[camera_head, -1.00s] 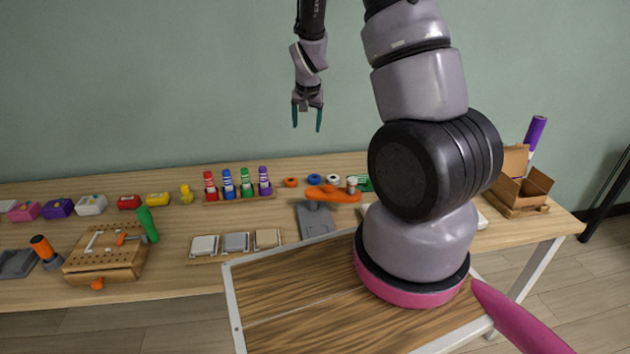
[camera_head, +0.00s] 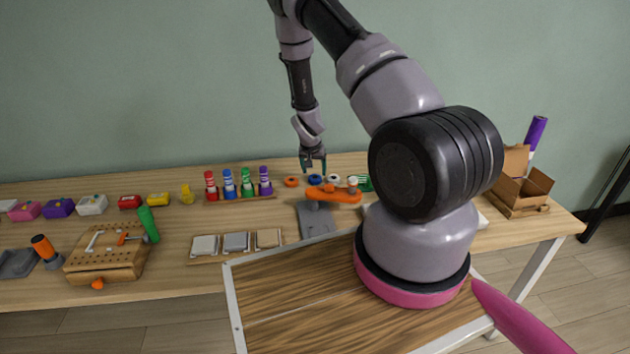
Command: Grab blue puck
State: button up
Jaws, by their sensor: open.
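The blue puck (camera_head: 315,180) is a small round piece with a light centre. It lies toward the back of the wooden table (camera_head: 180,275), between an orange puck (camera_head: 291,182) and a white puck (camera_head: 334,179). My gripper (camera_head: 313,170) points down with its jaws open, just above the blue puck in the picture. Its fingertips seem close to the puck, but I cannot tell the exact gap or whether they touch. A green piece (camera_head: 365,183) shows at the right end of the row, partly hidden by my arm.
An orange-armed grey stand (camera_head: 317,215) is just in front of the pucks. A rack of coloured bottles (camera_head: 240,197) stands to the left. Three square tiles (camera_head: 237,243) lie nearer. An open cardboard box (camera_head: 522,190) is at the right.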

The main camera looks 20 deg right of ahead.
aim_at(315, 177)
jog(key=x, duration=0.4)
jog(key=shift+w, duration=0.1)
jog(key=c, duration=1.1)
